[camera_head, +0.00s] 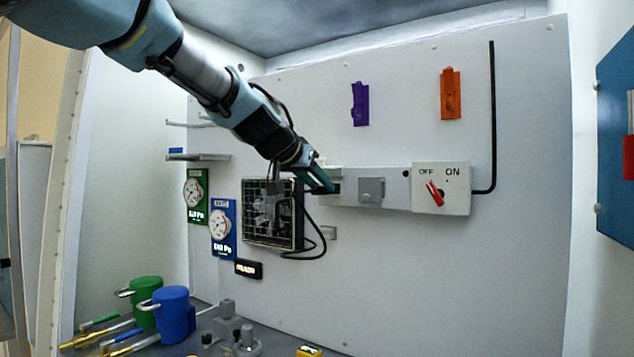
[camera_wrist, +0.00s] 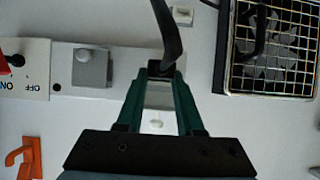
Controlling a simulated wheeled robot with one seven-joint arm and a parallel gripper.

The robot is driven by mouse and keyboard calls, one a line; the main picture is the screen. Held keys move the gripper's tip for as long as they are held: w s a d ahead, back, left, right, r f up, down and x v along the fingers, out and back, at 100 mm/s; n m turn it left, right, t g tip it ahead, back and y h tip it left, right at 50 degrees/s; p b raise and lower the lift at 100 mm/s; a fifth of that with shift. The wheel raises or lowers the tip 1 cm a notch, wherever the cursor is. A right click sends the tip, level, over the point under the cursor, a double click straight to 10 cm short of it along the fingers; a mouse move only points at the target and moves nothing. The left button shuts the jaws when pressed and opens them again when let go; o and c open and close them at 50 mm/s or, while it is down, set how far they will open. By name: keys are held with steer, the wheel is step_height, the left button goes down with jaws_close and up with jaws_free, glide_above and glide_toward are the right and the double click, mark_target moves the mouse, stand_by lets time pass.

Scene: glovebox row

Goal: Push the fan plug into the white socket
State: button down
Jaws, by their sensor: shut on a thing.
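The black fan plug (camera_wrist: 160,68) is between the fingertips of my gripper (camera_wrist: 161,76), which is shut on it; a black cable rises from it in the wrist view. In the head view my gripper (camera_head: 326,184) is at the left end of the white wall strip (camera_head: 396,188) and hides the plug. The fan (camera_head: 272,213) with its wire grille is on the wall to the left; it also shows in the wrist view (camera_wrist: 272,48). I cannot make out the white socket's opening or whether the plug touches it.
A grey block (camera_head: 371,190) sits on the strip, right of my gripper. Further right is a switch box (camera_head: 456,199) with its red lever (camera_head: 435,193) towards OFF. The fan's black cable (camera_head: 317,240) hangs in a loop. Purple (camera_head: 360,104) and orange (camera_head: 450,94) pieces are above.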

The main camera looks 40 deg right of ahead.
steer(key=shift+w+d+r, duration=0.1)
steer(key=shift+d, duration=0.25)
steer(key=shift+c, duration=2.3)
jaws_free()
steer(key=b+v, duration=0.3)
steer(key=v, duration=0.7)
steer(key=shift+a+b, duration=0.3)
steer(key=shift+b, duration=0.1)
